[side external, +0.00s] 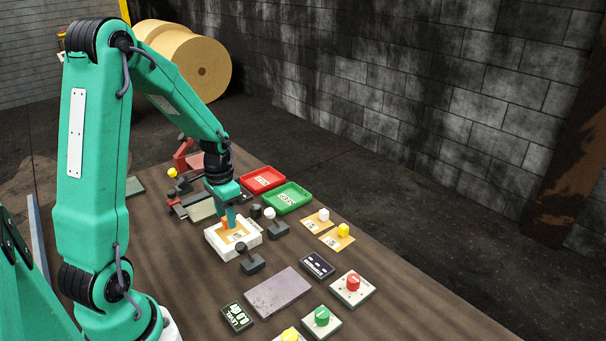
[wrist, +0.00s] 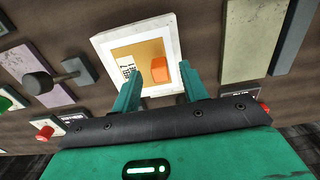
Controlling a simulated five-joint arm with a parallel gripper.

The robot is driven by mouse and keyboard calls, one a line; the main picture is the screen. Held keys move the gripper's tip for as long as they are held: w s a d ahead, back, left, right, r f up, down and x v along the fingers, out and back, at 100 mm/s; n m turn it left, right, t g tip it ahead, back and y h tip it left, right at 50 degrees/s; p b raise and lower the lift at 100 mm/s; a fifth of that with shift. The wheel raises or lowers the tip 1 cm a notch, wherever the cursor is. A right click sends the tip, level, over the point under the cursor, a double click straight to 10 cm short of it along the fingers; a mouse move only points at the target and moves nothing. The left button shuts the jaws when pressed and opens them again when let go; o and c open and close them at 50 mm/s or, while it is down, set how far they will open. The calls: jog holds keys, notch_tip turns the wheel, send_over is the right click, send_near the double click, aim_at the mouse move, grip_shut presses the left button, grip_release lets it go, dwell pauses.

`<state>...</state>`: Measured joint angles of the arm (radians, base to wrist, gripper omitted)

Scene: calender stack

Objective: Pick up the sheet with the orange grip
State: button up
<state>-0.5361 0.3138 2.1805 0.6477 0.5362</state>
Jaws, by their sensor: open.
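The sheet with the orange grip lies flat inside a white square tray (side external: 216,243) in the side view. The sheet (wrist: 147,49) is tan with a printed label, and its orange grip (wrist: 160,69) is a small block standing on it. My gripper (side external: 229,220) is over the tray, pointing down, with its jaws near the orange grip. In the wrist view my gripper (wrist: 158,84) has its two teal fingers apart, one on each side of the orange grip, with nothing held. I cannot tell how far the fingertips are above the sheet.
A red tray (side external: 262,179) and a green tray (side external: 288,197) stand behind. Two tan sheets with white (side external: 324,215) and yellow (side external: 343,230) grips lie to the right. Dark levers (side external: 251,262) stand close to the white tray. A grey slab (side external: 278,292) lies in front.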

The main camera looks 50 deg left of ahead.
jog(key=shift+f, duration=0.15)
dwell(0.3)
grip_shut()
jog(key=shift+r, duration=0.85)
notch_tip(320, 180, up, 2)
jog(key=shift+r, duration=0.1)
jog(key=d+r, duration=0.7)
jog(key=d, duration=0.4)
jog(key=shift+d, duration=0.35)
